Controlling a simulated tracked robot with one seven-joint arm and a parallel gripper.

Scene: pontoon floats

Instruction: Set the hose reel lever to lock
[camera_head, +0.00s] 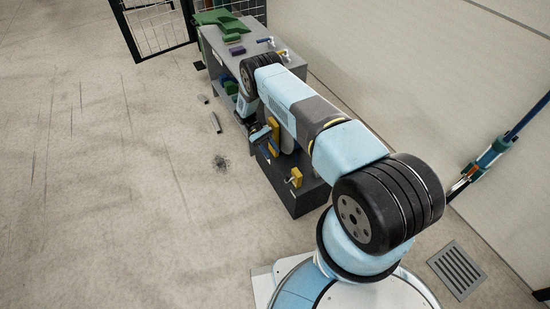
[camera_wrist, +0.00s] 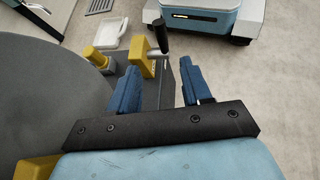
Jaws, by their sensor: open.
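In the wrist view, the likely hose reel lever (camera_wrist: 161,36) is a dark handle on a pale pin, attached to a yellow bracket (camera_wrist: 139,58). A large grey disc (camera_wrist: 45,85), apparently the reel, fills the left side. My gripper (camera_wrist: 158,66) is open, its two blue fingers apart with nothing held between them. The lever and bracket lie just beyond the fingertips, and I see no contact. In the head view my gripper (camera_head: 259,132) is small and partly hidden by my arm, beside the dark unit with yellow fittings (camera_head: 296,177). I cannot read any lock marking.
A yellow knob (camera_wrist: 98,56) and a white tray (camera_wrist: 110,36) are near the lever. A grey workbench (camera_head: 250,46) with green and purple items stands behind. The wall is at right.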

